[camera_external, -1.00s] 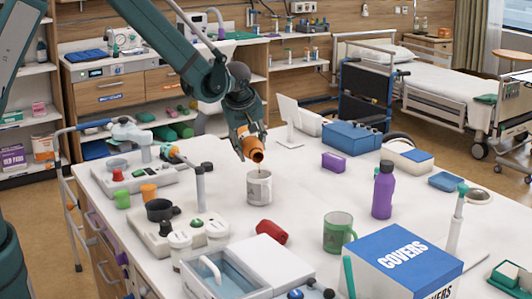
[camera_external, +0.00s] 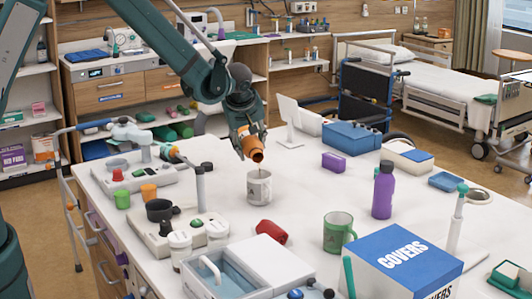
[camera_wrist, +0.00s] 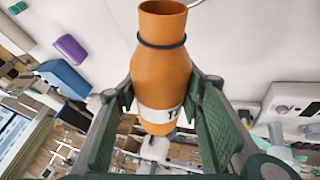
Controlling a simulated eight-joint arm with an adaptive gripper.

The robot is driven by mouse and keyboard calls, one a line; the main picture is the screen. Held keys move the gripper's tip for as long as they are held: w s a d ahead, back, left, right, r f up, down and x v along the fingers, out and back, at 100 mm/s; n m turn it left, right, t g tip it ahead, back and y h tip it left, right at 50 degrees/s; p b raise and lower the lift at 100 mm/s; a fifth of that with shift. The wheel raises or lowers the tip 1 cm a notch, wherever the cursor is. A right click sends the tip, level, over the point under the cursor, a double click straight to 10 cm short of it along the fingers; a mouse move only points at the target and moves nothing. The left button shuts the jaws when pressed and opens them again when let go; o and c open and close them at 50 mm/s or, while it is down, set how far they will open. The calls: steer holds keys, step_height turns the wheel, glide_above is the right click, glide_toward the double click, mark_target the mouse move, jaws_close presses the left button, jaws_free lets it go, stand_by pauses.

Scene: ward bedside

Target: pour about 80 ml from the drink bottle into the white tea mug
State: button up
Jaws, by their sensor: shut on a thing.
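The orange drink bottle (camera_external: 251,144) is held tilted, its open mouth pointing down just above the white tea mug (camera_external: 259,189). A thin dark line shows between the mouth and the mug, like a stream. The mug stands upright on the white table; the level inside it cannot be made out. My gripper (camera_external: 248,133) is shut around the bottle. In the wrist view the bottle (camera_wrist: 162,70) sits between both finger pads, with a dark ring at its neck and a partly hidden white label. The mug is not visible there.
A red cup (camera_external: 271,232) lies on its side in front of the mug. A green mug (camera_external: 339,232), a purple bottle (camera_external: 383,192) and a blue COVERS box (camera_external: 402,260) stand to the right. A grey device with jars (camera_external: 185,232) is at the left.

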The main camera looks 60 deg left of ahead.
stand_by(0.5)
steer(key=shift+a+f+h+p, duration=0.25)
steer(key=shift+f+h+p, duration=0.05)
steer(key=shift+h+p, duration=0.2)
steer(key=shift+d+f+g+h+p, duration=0.1)
steer(key=shift+f+g+h+p, duration=0.3)
steer(key=shift+f+h, duration=0.4)
steer(key=shift+f, duration=0.1)
steer(key=shift+w+a+f+n+h+p, duration=0.1)
steer(key=shift+a+f+n+h+p, duration=0.1)
steer(key=shift+f+n+h+p, duration=0.25)
steer(key=shift+a, duration=0.1)
stand_by(1.6)
